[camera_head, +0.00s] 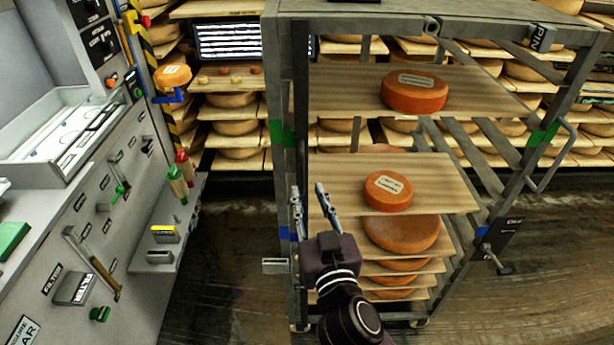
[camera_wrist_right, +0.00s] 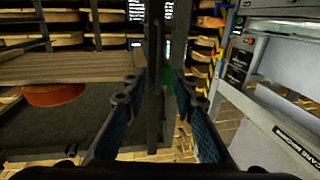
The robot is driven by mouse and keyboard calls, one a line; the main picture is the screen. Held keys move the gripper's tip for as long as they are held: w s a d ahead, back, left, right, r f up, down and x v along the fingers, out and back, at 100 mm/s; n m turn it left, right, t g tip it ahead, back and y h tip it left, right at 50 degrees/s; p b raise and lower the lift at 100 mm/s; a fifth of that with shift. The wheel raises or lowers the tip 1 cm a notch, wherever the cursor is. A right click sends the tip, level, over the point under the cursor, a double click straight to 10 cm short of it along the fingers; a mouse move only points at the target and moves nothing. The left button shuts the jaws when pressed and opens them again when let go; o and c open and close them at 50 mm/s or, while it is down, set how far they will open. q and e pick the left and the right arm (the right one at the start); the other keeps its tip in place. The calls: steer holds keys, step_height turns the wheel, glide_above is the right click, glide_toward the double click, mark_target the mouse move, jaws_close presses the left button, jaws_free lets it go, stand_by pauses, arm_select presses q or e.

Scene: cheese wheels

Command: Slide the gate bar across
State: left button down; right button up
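A thin dark upright bar, which looks like the gate bar (camera_head: 300,110), stands at the left front of the grey rack (camera_head: 350,12), just beside its left post. My right gripper (camera_head: 308,188) is raised at that side, its fingers pointing up and apart. In the right wrist view the dark upright gate bar (camera_wrist_right: 155,70) passes between the two open fingers of my right gripper (camera_wrist_right: 160,95). It does not look clamped, and I cannot tell whether either finger touches it. My left gripper is not in view.
The rack's boards hold orange cheese wheels (camera_head: 414,92), close to the right of my gripper. A dark labelled plate with a latch (camera_head: 500,245) sits on the right post. A grey machine (camera_head: 80,230) stands at left, with a floor gap between.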

mark_target(303, 177)
steer(key=w+p, duration=0.1)
steer(key=w, duration=0.2)
steer(key=w+a+p, duration=0.1)
steer(key=w, duration=0.2)
steer(key=shift+w+a, duration=0.1)
steer(key=shift+w+a+f, duration=0.15)
steer(key=shift+w, duration=0.55)
steer(key=shift+c, duration=0.4)
jaws_close()
